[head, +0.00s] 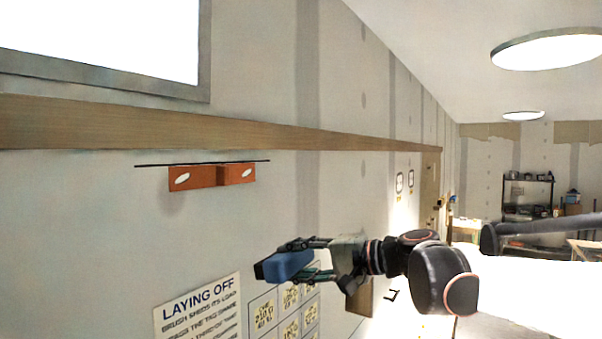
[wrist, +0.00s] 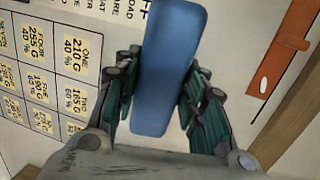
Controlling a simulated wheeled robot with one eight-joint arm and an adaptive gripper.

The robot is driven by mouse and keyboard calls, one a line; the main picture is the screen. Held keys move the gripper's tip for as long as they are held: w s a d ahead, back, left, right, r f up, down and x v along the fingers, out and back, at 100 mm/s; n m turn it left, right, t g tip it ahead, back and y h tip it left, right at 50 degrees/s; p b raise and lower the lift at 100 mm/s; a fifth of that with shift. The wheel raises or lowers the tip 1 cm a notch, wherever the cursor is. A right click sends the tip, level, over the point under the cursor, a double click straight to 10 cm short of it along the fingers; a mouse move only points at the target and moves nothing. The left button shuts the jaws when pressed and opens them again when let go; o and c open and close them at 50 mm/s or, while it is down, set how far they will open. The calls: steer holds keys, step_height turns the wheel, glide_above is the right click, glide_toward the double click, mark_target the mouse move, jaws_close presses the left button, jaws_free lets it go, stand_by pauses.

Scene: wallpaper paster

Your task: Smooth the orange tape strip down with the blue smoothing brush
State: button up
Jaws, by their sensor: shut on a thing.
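The blue smoothing brush (head: 284,266) is in my gripper (head: 318,258), near the wall in the head view. In the wrist view the brush (wrist: 168,70) stands lengthwise between the two green-padded fingers of my gripper (wrist: 162,95), which are shut on it. The orange strip (head: 212,177) is on the wall, above and left of my gripper in the head view, with a thin dark line along its top edge. Part of the orange strip (wrist: 272,75) shows at the right of the wrist view, apart from the brush. White oval marks lie on it.
A wooden rail (head: 230,132) runs along the wall above the strip. A "LAYING OFF" sign (head: 200,310) and a chart of yellow labels (head: 290,308) are on the wall below. A shelf (head: 528,195) stands far back at the right.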

step_height(320, 180, up, 18)
steer(key=d+m+t+p, duration=0.1)
steer(key=t+p, duration=0.1)
steer(key=p, duration=0.3)
steer(key=shift+s+d+f+t+y, duration=0.2)
steer(key=shift+t+y, duration=0.1)
steer(key=shift+t, duration=0.1)
steer(key=x, duration=0.6)
steer(key=shift+a, duration=0.25)
steer(key=shift+x, duration=1.25)
stand_by(1.0)
steer(key=shift+w, duration=0.1)
stand_by(1.8)
steer(key=shift+s+a, duration=0.1)
steer(key=shift+s, duration=0.1)
stand_by(1.0)
